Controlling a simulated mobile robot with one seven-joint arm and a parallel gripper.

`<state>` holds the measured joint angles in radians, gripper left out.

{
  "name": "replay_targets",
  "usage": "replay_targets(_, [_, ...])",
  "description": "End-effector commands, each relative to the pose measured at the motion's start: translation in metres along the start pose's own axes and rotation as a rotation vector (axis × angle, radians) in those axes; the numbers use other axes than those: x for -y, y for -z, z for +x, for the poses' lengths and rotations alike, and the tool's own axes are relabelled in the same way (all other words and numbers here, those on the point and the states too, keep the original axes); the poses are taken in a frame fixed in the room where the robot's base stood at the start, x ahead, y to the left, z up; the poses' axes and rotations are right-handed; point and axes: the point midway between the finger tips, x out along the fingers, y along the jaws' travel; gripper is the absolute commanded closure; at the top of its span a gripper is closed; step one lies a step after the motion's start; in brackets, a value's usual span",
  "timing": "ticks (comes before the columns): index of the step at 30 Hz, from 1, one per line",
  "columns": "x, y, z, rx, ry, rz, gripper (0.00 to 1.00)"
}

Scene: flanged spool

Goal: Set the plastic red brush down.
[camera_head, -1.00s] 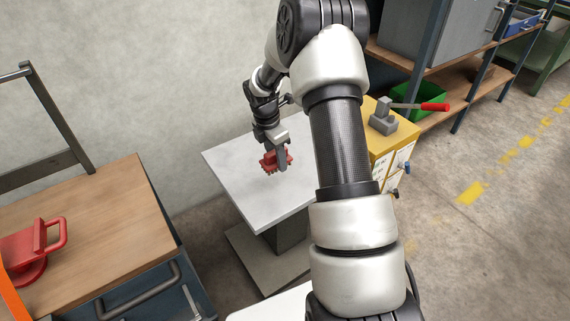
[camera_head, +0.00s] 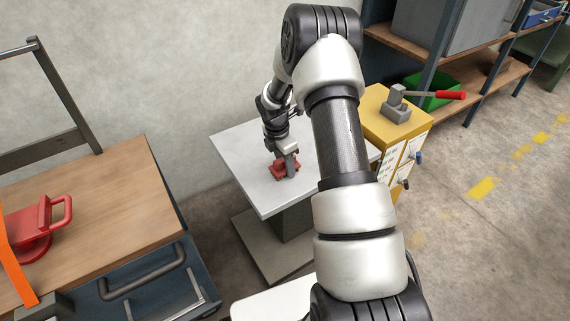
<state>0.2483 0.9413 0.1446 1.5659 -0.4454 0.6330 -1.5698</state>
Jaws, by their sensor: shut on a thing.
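The red plastic brush (camera_head: 278,169) is at my gripper (camera_head: 290,170), over the white-topped table (camera_head: 250,190) in the middle of the view. My gripper points down and is shut on the brush, with part of the brush showing to the left of the fingers. The brush is at or very close to the tabletop; I cannot tell whether it touches. The fingers hide part of the brush.
A wooden-topped cart (camera_head: 110,205) with a red handled object (camera_head: 38,225) stands at left. A yellow cabinet (camera_head: 385,122) with a red-handled lever tool (camera_head: 400,105) is at right. A green bin (camera_head: 435,92) sits on the shelf behind. The tabletop's front left is bare.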

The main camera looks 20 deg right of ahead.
Motion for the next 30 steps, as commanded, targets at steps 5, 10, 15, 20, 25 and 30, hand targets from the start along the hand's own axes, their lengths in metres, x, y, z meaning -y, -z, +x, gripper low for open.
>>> replay_targets(5, [0.0,0.0,0.001,0.0,0.0,0.0,0.4])
replay_targets(10, [0.0,0.0,0.001,0.0,0.0,0.0,0.4])
replay_targets(15, [0.0,-0.001,-0.005,0.0,-0.001,0.0,0.4])
replay_targets(20, [-0.001,-0.001,-0.029,0.001,-0.004,0.0,0.4])
replay_targets(25, [-0.001,-0.001,-0.068,0.001,-0.003,0.0,0.4])
replay_targets(30, [-0.001,-0.001,-0.1,0.0,-0.003,0.001,0.4])
